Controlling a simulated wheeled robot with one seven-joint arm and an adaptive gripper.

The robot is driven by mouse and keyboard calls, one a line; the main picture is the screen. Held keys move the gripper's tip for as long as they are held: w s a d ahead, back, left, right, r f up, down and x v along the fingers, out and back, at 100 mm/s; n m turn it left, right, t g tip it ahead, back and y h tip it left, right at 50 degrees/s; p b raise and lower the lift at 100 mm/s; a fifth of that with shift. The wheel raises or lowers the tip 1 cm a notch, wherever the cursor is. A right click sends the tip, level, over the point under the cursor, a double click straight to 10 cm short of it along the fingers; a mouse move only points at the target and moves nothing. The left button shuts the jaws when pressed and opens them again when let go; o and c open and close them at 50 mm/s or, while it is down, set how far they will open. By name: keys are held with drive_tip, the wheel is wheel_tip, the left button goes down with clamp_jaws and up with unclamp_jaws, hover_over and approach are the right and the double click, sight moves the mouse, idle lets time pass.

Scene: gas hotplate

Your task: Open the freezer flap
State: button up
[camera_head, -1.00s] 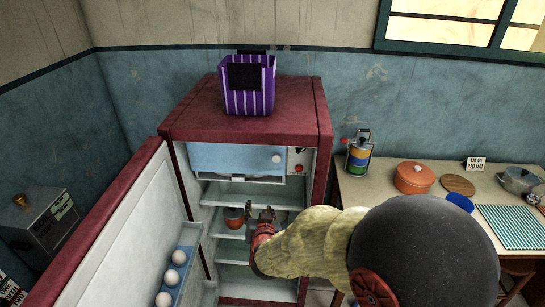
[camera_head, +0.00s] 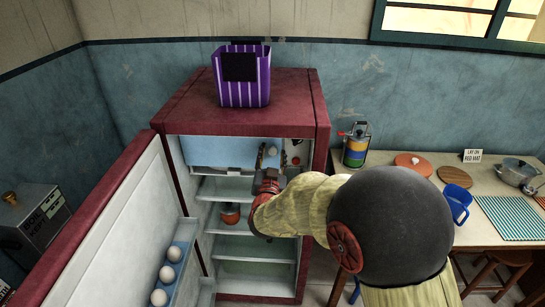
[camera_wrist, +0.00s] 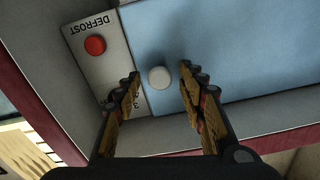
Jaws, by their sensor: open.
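The blue freezer flap (camera_head: 214,152) is shut across the top of the open fridge. It also shows in the wrist view (camera_wrist: 235,50). Its round white knob (camera_head: 272,151) is near the flap's right end. In the wrist view the knob (camera_wrist: 159,77) lies between the two fingertips of my gripper (camera_wrist: 161,72), with a gap on each side. My gripper (camera_head: 268,160) is open and empty in front of the flap's right end, and partly covers it in the head view.
A panel with a red DEFROST button (camera_wrist: 95,45) is beside the flap. The fridge door (camera_head: 105,225), with eggs in its rack, stands open at left. A reddish pot (camera_head: 230,213) sits on a shelf below. A purple striped bin (camera_head: 243,92) stands on top.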

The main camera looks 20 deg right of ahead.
drive_tip(key=shift+w+d, duration=0.1)
drive_tip(key=shift+w, duration=0.2)
drive_tip(key=shift+c, duration=0.4)
clamp_jaws()
idle(0.4)
